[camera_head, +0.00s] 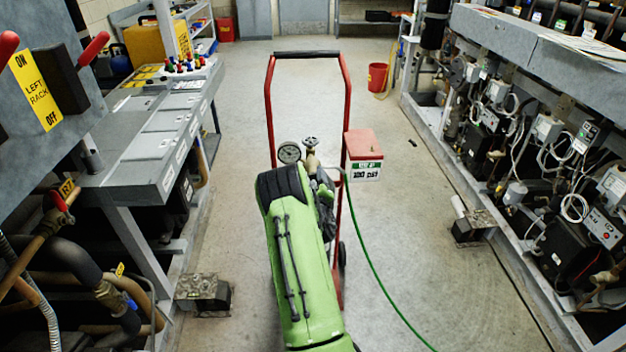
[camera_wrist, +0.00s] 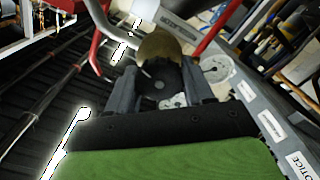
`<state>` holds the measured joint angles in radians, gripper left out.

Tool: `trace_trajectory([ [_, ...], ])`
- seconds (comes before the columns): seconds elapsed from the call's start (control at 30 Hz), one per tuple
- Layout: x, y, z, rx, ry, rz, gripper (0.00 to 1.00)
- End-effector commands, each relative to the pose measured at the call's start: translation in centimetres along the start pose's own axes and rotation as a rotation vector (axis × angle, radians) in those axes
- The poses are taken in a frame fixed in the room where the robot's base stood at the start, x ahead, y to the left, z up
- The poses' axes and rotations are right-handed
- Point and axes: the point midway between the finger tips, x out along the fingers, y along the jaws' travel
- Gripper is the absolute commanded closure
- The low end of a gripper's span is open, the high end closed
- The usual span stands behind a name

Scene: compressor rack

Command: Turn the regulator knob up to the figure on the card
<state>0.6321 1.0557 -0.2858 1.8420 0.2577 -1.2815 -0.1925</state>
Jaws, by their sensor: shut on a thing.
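In the wrist view my gripper (camera_wrist: 163,74) has its two grey fingers on either side of a dark round knob (camera_wrist: 158,84), closed on it. A rounded brass body (camera_wrist: 160,47) lies just beyond the fingertips. A pale round gauge (camera_wrist: 216,68) shows beside the right finger. In the head view my green arm hides the knob and most of my gripper (camera_head: 325,188). The gauge (camera_head: 289,153) stands beside a brass valve (camera_head: 311,158); its reading is too small to tell. The card (camera_head: 364,171) on the cart's right shows 100 psi.
A red hand cart (camera_head: 269,105) frames the regulator. A red-lidded box (camera_head: 362,144) sits above the card. A green hose (camera_head: 372,262) runs along the floor to the right. Racks stand left (camera_head: 140,150) and right (camera_head: 560,65), with open floor between.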

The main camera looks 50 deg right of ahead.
Motion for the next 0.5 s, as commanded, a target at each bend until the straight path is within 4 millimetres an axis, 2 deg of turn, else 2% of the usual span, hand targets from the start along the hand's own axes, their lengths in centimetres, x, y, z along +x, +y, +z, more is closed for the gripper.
trace_trajectory([
  [0.13,0.01,-0.07,0.16,0.106,0.002,0.001,0.79],
  [0.33,0.00,0.01,0.02,0.112,0.001,0.000,0.79],
  [0.37,0.00,0.01,0.01,0.112,0.001,-0.001,0.47],
  [0.5,0.00,0.01,0.01,0.111,0.001,-0.001,0.26],
])
